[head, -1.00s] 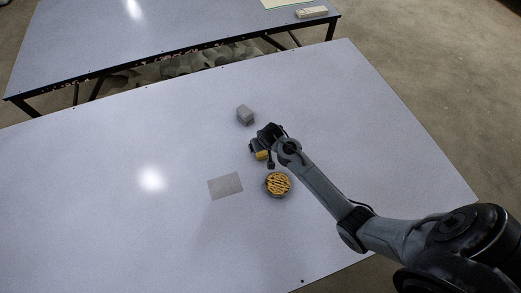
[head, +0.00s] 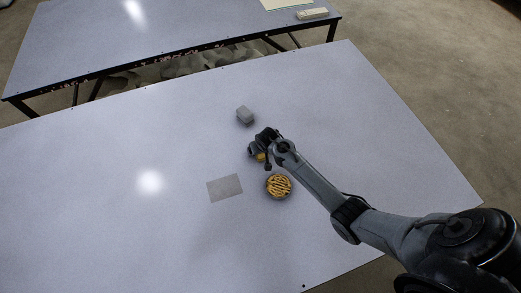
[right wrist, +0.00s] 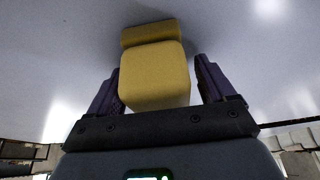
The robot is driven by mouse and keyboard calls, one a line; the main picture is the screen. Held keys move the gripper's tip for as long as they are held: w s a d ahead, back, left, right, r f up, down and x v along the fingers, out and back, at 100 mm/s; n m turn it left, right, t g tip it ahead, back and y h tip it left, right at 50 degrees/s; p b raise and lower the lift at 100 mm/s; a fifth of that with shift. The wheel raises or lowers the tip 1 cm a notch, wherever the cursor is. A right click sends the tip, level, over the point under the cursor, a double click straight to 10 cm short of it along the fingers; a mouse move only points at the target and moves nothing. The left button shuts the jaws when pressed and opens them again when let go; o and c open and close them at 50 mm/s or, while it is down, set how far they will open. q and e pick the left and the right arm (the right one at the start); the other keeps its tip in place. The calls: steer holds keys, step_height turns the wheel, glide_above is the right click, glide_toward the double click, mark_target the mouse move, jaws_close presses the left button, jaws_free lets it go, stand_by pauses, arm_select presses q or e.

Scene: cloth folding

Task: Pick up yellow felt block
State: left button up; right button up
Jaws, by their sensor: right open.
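The yellow felt block (head: 261,157) is mostly hidden under my right gripper (head: 257,151) in the head view; only a small yellow patch shows. In the right wrist view the yellow felt block (right wrist: 154,78) sits between the two spread dark fingers of my right gripper (right wrist: 156,76). A gap shows beside it on either side, wider near the tips. A narrower yellow piece (right wrist: 150,33) shows just beyond it; I cannot tell if it is part of the same block. My left gripper is not in view.
A grey block (head: 245,115) stands behind my right gripper. A round, orange-striped item (head: 278,186) lies close in front of it. A flat grey square (head: 225,187) lies to the left. The table's left side is clear. A second table (head: 150,40) stands beyond.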

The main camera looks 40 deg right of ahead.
steer(key=c, duration=1.1)
steer(key=shift+o, duration=0.2)
steer(key=shift+r, duration=0.8)
step_height(320, 180, up, 3)
steer(key=shift+f+p, duration=0.15)
steer(key=shift+p, duration=0.45)
steer(key=s+d+r+p, duration=0.2)
steer(key=s+d+r, duration=0.4)
steer(key=s, duration=0.3)
steer(key=shift+s+d+r+p, duration=0.15)
steer(key=shift+d+r+p, duration=0.2)
steer(key=shift+d, duration=0.25)
